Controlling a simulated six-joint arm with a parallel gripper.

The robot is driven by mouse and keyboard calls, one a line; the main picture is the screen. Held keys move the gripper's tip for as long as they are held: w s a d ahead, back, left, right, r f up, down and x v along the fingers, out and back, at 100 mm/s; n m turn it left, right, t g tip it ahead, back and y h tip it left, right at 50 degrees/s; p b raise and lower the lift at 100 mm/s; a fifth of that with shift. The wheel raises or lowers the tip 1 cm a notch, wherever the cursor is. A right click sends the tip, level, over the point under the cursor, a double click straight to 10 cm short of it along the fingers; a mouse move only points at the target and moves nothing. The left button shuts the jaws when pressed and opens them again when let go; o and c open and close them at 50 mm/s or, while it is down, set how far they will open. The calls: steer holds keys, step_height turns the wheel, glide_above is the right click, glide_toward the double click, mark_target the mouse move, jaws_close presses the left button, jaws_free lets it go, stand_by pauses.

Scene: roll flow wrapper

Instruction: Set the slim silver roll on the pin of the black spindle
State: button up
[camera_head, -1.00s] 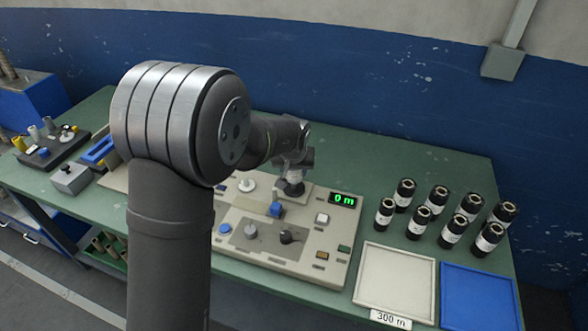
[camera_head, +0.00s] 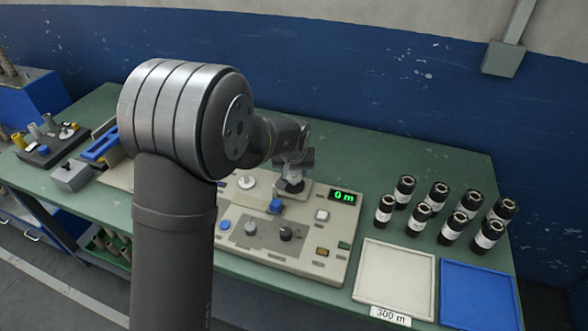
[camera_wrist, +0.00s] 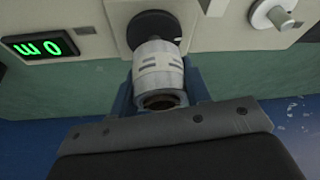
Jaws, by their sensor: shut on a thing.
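The slim silver roll (camera_wrist: 158,72) has a pale label band and shows its hollow end toward the wrist camera. My gripper (camera_wrist: 160,88) is shut on it, with one blue finger on each side. The black spindle (camera_wrist: 152,25) shows as a dark round disc directly beyond the roll. Its pin is hidden behind the roll, and I cannot tell whether the roll is around it or just above it. In the head view my gripper (camera_head: 293,168) points down over the right rear of the panel, and the black spindle is mostly hidden there.
A white spindle (camera_head: 247,182) stands left of my gripper on the machine panel (camera_head: 310,262). The green display (camera_head: 344,197) reads 0 m. Several black rolls (camera_head: 461,224) stand to the right, behind a white tray (camera_head: 433,290) and a blue tray (camera_head: 480,318).

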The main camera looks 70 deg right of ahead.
steer(key=shift+f, duration=0.2)
steer(key=shift+f, duration=0.75)
steer(key=shift+f, duration=0.15)
stand_by(0.4)
steer(key=o, duration=1.6)
steer(key=shift+r, duration=4)
